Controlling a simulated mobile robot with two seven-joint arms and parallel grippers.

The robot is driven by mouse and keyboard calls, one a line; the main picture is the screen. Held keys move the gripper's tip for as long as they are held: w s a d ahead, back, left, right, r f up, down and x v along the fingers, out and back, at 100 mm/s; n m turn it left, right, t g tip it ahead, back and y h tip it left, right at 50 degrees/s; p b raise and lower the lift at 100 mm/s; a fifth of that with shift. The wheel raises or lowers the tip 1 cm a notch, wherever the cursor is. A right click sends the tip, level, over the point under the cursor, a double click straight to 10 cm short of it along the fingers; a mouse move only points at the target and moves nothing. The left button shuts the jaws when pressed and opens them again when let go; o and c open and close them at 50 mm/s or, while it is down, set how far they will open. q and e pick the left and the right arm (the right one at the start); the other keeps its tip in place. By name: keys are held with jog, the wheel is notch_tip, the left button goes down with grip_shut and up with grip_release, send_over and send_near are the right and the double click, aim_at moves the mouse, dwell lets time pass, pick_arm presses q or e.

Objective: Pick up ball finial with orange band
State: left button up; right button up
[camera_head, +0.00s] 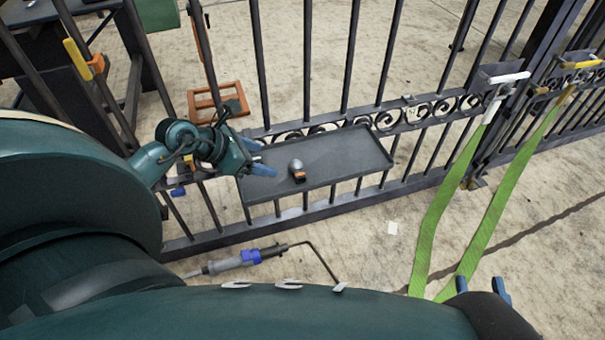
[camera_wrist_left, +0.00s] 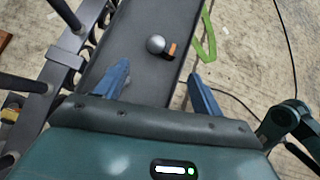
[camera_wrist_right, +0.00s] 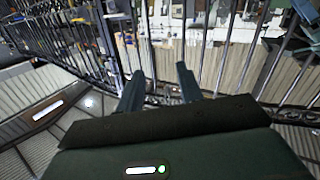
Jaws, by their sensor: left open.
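The ball finial with orange band (camera_head: 297,167) lies on a dark grey tray (camera_head: 345,150) at the gate. In the left wrist view the finial (camera_wrist_left: 156,44) shows a grey ball, with its orange band to the right, near the tray's edge. My left gripper (camera_head: 261,157) is open and empty over the tray's left end, left of the finial and apart from it. In the left wrist view the finial is ahead of and between the open fingers (camera_wrist_left: 160,80). My right gripper (camera_head: 482,286) is low at the right; its fingers (camera_wrist_right: 160,78) stand apart with nothing between them.
The barred gate (camera_head: 310,60) rises behind the tray. Green straps (camera_head: 440,215) hang at the right. A blue-grey tool with a bent rod (camera_head: 250,257) lies in front of the gate. An orange frame (camera_head: 217,100) is behind my left gripper. The tray's right part is clear.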

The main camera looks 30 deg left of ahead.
aim_at(295, 169)
pick_arm(q)
jog(key=b+x, duration=0.1)
jog(key=x, duration=0.5)
jog(key=shift+d+f, duration=0.1)
jog(key=b+x, duration=0.2)
jog(key=x, duration=0.2)
jog(key=shift+d+f, duration=0.2)
jog(key=shift+f, duration=0.05)
jog(key=shift+w+d+f, duration=0.15)
jog(key=shift+w+f, duration=0.05)
jog(key=shift+w, duration=0.1)
pick_arm(e)
jog(key=shift+s+a+r+n+t+y, duration=0.1)
jog(key=shift+s+a+n+t+y, duration=0.1)
jog(key=shift+a+n+t+y, duration=0.65)
pick_arm(q)
jog(key=shift+c, duration=0.6)
pick_arm(e)
jog(key=shift+d+m, duration=0.15)
jog(key=shift+m, duration=0.1)
pick_arm(q)
jog(key=c, duration=0.8)
